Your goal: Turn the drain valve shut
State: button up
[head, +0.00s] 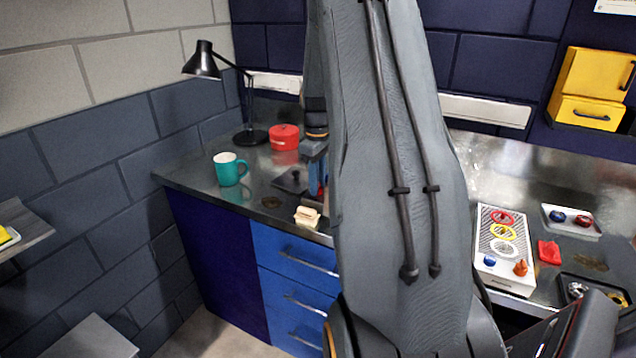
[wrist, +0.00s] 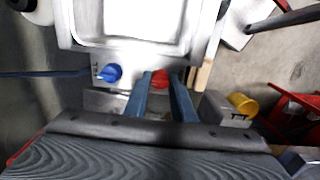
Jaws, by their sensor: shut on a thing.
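In the wrist view a red knob (wrist: 160,79) sits on the front of a white basin unit (wrist: 135,49), and a blue knob (wrist: 110,73) is to its left. My gripper (wrist: 162,82) has its two blue-grey fingers on either side of the red knob and is shut on it. The fingers hide part of the knob, and its exact turn angle cannot be told. No label shows which knob is the drain valve.
A teal mug (head: 229,169), a red pot (head: 284,137) and a black lamp (head: 203,61) stand on the left of the metal bench. A white panel with coloured rings (head: 505,264) and a small tray (head: 571,235) are at right. A yellow cup (wrist: 241,104) shows in the wrist view.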

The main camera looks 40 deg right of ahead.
jog(key=shift+w+r, duration=0.2)
jog(key=o, duration=0.7)
jog(key=shift+o, duration=0.4)
jog(key=shift+s+f, duration=0.1)
jog(key=shift+r+b, duration=1.25)
jog(key=shift+r, duration=2.7)
